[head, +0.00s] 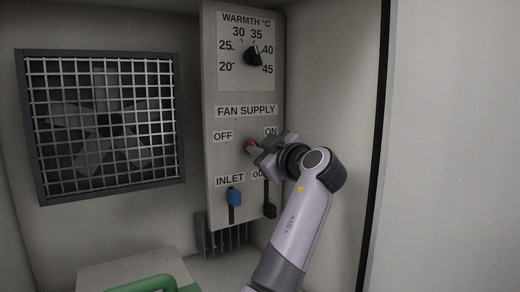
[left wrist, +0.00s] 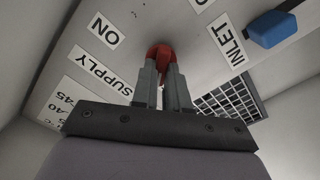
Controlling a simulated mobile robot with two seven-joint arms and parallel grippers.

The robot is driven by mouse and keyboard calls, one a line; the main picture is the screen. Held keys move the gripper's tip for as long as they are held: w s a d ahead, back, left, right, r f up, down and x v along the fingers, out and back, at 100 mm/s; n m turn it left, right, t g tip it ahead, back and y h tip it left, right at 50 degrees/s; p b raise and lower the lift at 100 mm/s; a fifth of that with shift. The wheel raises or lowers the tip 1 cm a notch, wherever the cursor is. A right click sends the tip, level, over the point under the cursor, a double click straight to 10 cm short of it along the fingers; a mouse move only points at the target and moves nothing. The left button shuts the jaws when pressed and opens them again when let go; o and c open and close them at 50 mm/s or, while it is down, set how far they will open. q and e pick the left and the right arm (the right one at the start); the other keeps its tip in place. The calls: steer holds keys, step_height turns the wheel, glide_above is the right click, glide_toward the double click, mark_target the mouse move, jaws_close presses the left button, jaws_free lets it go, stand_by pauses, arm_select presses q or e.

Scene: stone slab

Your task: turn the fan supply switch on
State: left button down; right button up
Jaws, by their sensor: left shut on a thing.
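The fan supply switch (head: 249,144) is red and sits on the grey control panel (head: 225,195), under the FAN SUPPLY label and between OFF and ON. My left gripper (head: 257,149) reaches it from the lower right. In the left wrist view the fingers (left wrist: 164,72) are shut on the red switch (left wrist: 159,51), one on each side. The fingers and wrist hide part of the switch, so I cannot tell which way its handle points. The ON label (left wrist: 103,29) shows in the left wrist view. My right gripper is not in view.
A black warmth dial (head: 253,56) is above. A blue inlet slider (head: 234,197) and a black slider (head: 269,208) are below. A caged fan (head: 108,123) is at left. A green handle (head: 145,284) on a box is at the bottom. A wall edge stands right of my arm.

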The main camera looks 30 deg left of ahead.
arm_select(q)
steer(key=shift+w+d+r+m+p, duration=0.1)
steer(key=shift+m+p, duration=1)
steer(key=shift+m, duration=1.45)
steer(key=shift+w+m+p, duration=0.1)
steer(key=shift+m+p, duration=1)
steer(key=shift+m, duration=1.5)
steer(key=shift+w+d+r+m+p, duration=0.1)
steer(key=shift+m+p, duration=1)
steer(key=shift+m, duration=1.45)
steer(key=shift+f, duration=0.1)
steer(key=c, duration=1.1)
jaws_free()
steer(key=shift+c, duration=0.2)
steer(key=b+v, duration=0.1)
steer(key=v, duration=0.6)
steer(key=shift+b, duration=0.4)
